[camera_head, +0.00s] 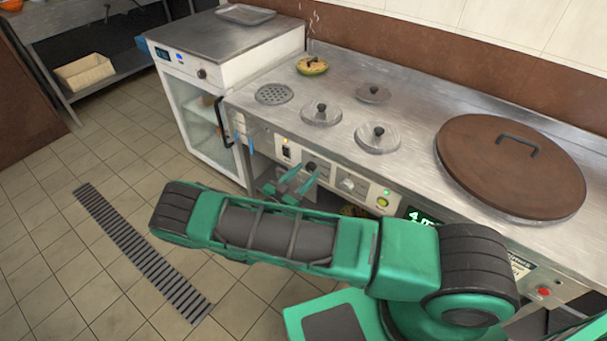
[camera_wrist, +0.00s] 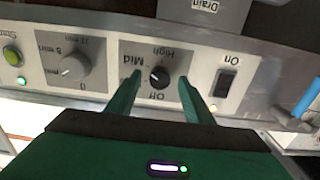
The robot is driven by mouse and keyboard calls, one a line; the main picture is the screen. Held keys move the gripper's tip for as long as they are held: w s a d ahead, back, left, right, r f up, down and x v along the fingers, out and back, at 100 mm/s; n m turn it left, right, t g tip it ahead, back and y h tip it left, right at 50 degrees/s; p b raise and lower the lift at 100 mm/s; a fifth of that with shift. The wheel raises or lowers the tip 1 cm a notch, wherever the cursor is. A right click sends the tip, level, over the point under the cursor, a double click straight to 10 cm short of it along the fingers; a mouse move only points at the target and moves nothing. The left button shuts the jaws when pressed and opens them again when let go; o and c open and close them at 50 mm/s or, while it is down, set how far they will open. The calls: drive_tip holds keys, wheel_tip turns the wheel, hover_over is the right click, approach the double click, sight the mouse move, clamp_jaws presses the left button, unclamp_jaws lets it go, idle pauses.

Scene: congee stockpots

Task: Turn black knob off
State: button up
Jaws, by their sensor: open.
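The black knob (camera_wrist: 160,77) sits on a pale control panel, which appears upside down in the wrist view, with Off, Mid and High labels around it. A small light mark shows on its left part, toward Mid, but its exact setting is hard to tell. My gripper (camera_wrist: 159,82) is open, with one green finger on each side of the knob. I cannot tell whether either finger touches it. In the head view my gripper (camera_head: 305,174) is at the front panel, by the black knob (camera_head: 311,166).
A grey timer knob (camera_wrist: 75,68) and a green button (camera_wrist: 12,56) are on one side of the knob, and a black On switch (camera_wrist: 227,82) is on the other. A brown round lid (camera_head: 480,165) and smaller pot lids (camera_head: 377,138) are on the steel counter above.

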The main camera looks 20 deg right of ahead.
drive_tip(key=shift+w+d, duration=0.3)
drive_tip(key=shift+d, duration=0.1)
drive_tip(key=c, duration=1)
drive_tip(key=shift+a, duration=0.2)
drive_tip(key=shift+c, duration=0.2)
drive_tip(key=shift+d, duration=0.2)
